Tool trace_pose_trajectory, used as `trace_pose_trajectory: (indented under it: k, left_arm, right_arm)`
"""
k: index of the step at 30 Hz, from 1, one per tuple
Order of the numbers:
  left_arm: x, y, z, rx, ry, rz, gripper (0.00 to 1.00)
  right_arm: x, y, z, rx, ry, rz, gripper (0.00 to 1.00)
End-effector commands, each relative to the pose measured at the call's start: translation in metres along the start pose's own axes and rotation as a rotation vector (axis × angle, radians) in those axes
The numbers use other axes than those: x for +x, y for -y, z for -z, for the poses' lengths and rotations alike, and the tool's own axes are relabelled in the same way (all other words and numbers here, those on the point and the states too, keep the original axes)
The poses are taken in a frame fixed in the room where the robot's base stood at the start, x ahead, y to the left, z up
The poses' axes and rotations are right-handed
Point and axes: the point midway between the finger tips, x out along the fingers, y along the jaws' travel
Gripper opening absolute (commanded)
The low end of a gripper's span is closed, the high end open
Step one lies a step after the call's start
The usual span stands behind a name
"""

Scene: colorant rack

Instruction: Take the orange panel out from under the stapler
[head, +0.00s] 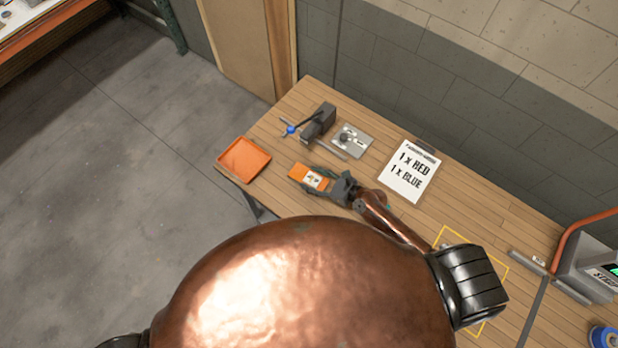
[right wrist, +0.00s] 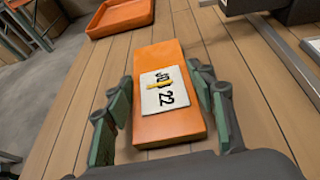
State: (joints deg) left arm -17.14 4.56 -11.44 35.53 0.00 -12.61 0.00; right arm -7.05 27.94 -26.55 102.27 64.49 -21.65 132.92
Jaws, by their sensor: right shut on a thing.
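The orange panel (head: 312,179) is a flat orange block with a white label marked 22 and a yellow mark. It also shows in the right wrist view (right wrist: 150,125). My right gripper (head: 315,181) is shut on it, with one green-padded finger along each long side. I cannot tell whether the panel touches the table top. Nothing covers the panel. A grey machine with an orange arm (head: 598,268) stands at the right edge, with partly cut-off lettering; it may be the stapler, but I cannot be sure. My left gripper is not in view.
An empty orange tray (head: 243,160) sits at the table's left corner, beyond the panel. A dark device with a blue knob (head: 318,122) and a grey plate (head: 352,141) stand behind. A sign (head: 409,171) reads 1 x RED, 1 x BLUE. Bare wood separates panel and tray.

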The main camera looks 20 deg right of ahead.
Motion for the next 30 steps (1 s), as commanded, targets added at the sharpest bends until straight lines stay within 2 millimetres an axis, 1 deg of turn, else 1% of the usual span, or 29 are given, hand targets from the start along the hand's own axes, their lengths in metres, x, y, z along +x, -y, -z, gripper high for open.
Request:
trace_pose_trajectory:
  k: [1, 7, 13, 17, 24, 30]
  left_arm:
    - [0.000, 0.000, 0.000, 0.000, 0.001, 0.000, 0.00]
    - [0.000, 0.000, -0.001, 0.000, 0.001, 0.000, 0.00]
    - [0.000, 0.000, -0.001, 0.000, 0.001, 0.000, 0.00]
    - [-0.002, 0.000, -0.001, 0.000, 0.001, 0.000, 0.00]
    - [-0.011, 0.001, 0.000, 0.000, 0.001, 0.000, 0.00]
    - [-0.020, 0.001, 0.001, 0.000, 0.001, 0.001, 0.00]
  right_arm:
    - [0.000, 0.000, 0.000, 0.000, 0.000, 0.000, 0.35]
    - [0.000, 0.000, -0.001, 0.000, 0.001, 0.000, 0.21]
    - [0.000, 0.000, -0.001, 0.000, 0.001, 0.000, 0.20]
    - [-0.002, 0.000, -0.006, 0.001, 0.002, 0.000, 0.20]
    - [-0.012, 0.000, -0.030, 0.000, 0.003, 0.001, 0.20]
    - [-0.011, -0.019, -0.058, 0.004, 0.005, -0.001, 0.20]
